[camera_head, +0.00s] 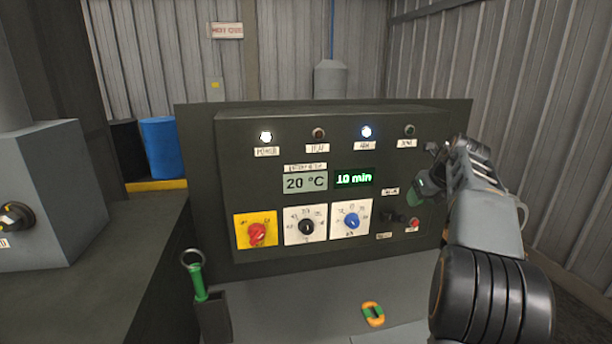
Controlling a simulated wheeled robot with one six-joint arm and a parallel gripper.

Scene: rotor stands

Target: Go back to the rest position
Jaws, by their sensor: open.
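My gripper (424,190) is at the right side of a dark control panel (270,200), in front of its right edge. It is small in the picture and partly seen side-on; it is open, and I see nothing held in it. A black switch (393,216) and a red button (413,225) sit on the panel just below and left of it. The panel has a red knob (256,234) on a yellow plate, a black knob (306,227) and a blue knob (351,221). Its displays read "20 °C" and "10 min".
A green-handled tool with a ring (197,276) stands in a dark holder (213,316) at the lower left. An orange and green object (373,313) lies below the panel. A grey box (45,195) stands at left, a blue barrel (161,148) behind.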

